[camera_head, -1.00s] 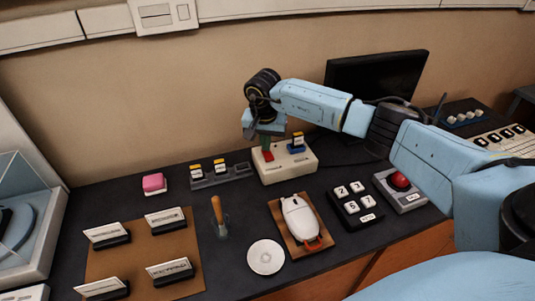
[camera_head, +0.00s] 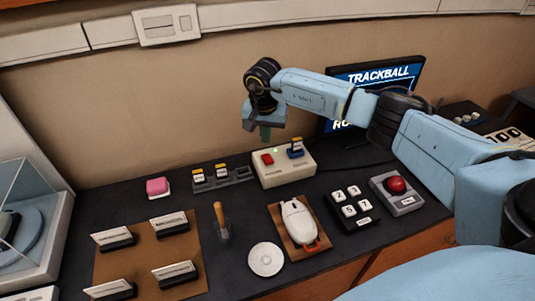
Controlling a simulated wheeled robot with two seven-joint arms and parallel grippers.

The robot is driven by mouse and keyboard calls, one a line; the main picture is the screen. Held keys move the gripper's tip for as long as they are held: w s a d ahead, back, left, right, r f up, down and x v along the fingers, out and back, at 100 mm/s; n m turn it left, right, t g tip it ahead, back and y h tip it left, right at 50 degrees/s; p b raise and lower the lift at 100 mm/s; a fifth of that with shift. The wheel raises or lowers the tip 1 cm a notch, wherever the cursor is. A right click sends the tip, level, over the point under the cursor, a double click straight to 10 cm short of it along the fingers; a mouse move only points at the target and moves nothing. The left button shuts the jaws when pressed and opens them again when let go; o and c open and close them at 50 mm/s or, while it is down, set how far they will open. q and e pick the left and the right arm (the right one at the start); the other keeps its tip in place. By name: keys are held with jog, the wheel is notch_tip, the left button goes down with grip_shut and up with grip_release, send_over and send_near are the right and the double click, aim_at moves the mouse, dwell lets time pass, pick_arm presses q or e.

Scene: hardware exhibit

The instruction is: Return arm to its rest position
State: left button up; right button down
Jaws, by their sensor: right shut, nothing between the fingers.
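My right arm comes in from the right side of the head view. Its right gripper (camera_head: 265,132) points down, shut and empty, just above and behind the cream box (camera_head: 286,174). The gripper is apart from the box. My left gripper is not in view.
A monitor (camera_head: 390,73) behind my arm shows "TRACKBALL" and is partly hidden. On the dark table are a white mouse (camera_head: 298,218), a number keypad (camera_head: 352,208), a red dome button (camera_head: 396,185), a white disc (camera_head: 266,259), a pink block (camera_head: 157,187) and label stands on a brown mat (camera_head: 150,247).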

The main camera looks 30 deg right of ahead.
jog(key=shift+r+p, duration=0.4)
jog(key=shift+r, duration=0.5)
